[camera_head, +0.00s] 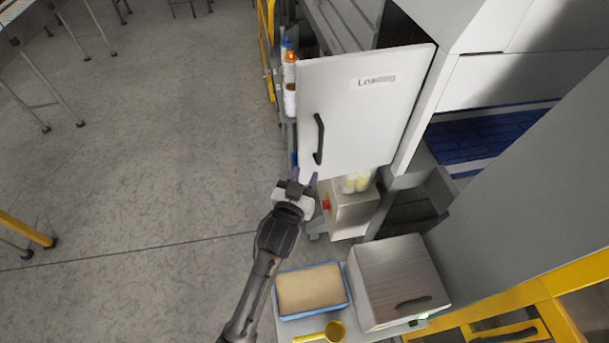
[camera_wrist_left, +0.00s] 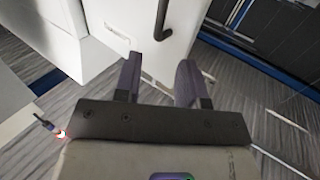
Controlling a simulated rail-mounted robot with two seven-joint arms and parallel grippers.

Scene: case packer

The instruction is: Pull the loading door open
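The white loading door (camera_head: 362,108) carries a "Loading" label and has a black vertical bar handle (camera_head: 319,140) near its left edge. The door appears to stand out from the machine, with a dark gap above and behind its top edge. My left gripper (camera_head: 304,176) is just below the handle, its fingers apart and nothing between them. In the left wrist view the gripper (camera_wrist_left: 158,80) is open, and the lower end of the handle (camera_wrist_left: 163,18) shows beyond the fingertips, not touching them. My right gripper is not in view.
Bottles (camera_head: 290,85) stand beside the door's left edge. Below are a small box with a red button (camera_head: 340,208), a blue-rimmed tray (camera_head: 312,315), a yellow scoop (camera_head: 333,331) and a metal box (camera_head: 398,270). Open floor (camera_head: 150,150) lies to the left.

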